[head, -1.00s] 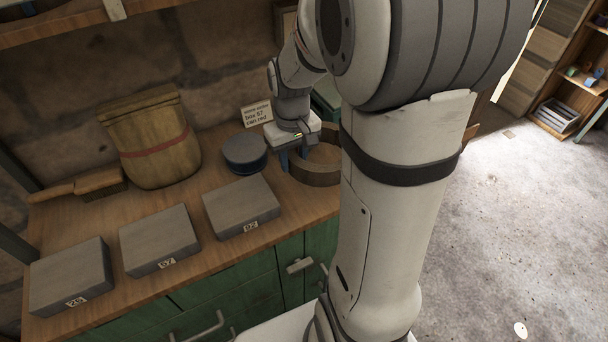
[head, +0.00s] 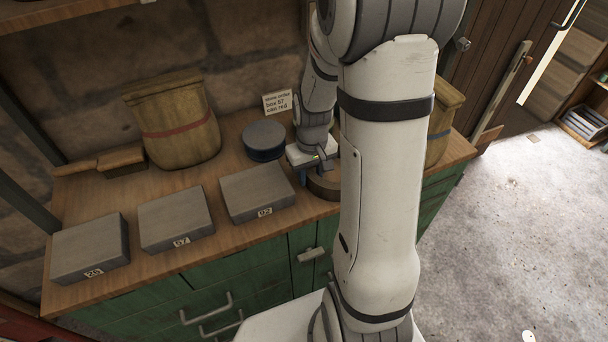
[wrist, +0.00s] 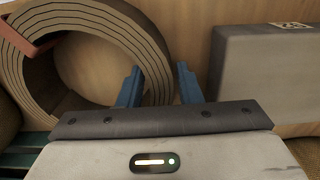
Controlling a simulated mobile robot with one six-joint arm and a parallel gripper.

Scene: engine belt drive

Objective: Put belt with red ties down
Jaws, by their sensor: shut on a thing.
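The belt is a thick brown coil of several layers. It shows behind my arm in the head view (head: 322,188) and large at the left of the wrist view (wrist: 158,62). A red tie (wrist: 28,48) crosses the coil at its left in the wrist view. My gripper (wrist: 158,84) has two blue fingers, one inside the ring and one outside, shut on the coil's wall. In the head view my gripper (head: 318,172) is over the right part of the counter. My arm hides part of the belt, and I cannot tell whether it touches the wood.
The wooden counter (head: 120,190) carries three grey boxes (head: 88,248) (head: 175,218) (head: 257,190) along its front. A dark round can (head: 264,138) and a written card (head: 278,102) stand behind. A red-banded sack (head: 175,120) is at back left, a blue-banded sack (head: 440,125) at right.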

